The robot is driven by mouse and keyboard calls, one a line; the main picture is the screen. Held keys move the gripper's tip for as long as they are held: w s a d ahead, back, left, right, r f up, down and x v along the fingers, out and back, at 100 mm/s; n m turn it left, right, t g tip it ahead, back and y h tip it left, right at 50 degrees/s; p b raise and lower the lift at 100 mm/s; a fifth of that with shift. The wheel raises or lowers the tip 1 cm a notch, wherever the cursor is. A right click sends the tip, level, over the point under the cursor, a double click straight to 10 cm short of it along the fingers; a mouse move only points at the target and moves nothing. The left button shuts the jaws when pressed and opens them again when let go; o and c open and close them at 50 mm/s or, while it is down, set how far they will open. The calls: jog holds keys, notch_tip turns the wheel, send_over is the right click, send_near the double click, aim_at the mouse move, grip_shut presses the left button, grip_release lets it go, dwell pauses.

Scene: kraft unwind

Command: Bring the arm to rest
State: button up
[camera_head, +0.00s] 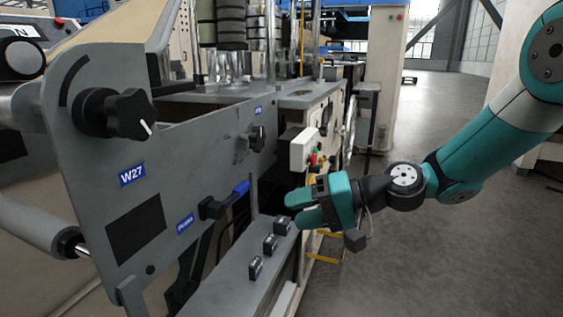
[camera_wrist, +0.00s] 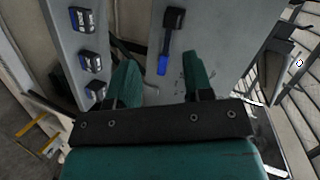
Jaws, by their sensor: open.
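My gripper (camera_head: 298,208) is open and empty, with teal fingers, in the air in front of the grey machine. In the wrist view its two fingers (camera_wrist: 163,85) stand apart with nothing between them. In the head view my teal arm reaches in from the right. A lever with a blue grip (camera_head: 238,190) sits on the grey panel, left of my gripper and apart from it. The lever also shows in the wrist view (camera_wrist: 164,62), beyond the gap between the fingers.
A grey ledge with several small black switches (camera_head: 271,243) lies just below my gripper. A control box with coloured buttons (camera_head: 305,150) is close above it. Open floor (camera_head: 420,240) lies to the right.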

jog(key=s+d+r+n+g+h, duration=0.1)
jog(key=s+d+n+h, duration=0.3)
jog(key=s, duration=0.8)
jog(key=s+d+r+n+g+h, duration=0.15)
jog(key=s+d+h, duration=0.45)
jog(key=s, duration=0.6)
notch_tip(320, 180, up, 25)
jog(key=p, duration=2.6)
jog(key=shift+w+r, duration=0.15)
jog(key=shift+a+n, duration=0.1)
jog(key=shift+n, duration=0.15)
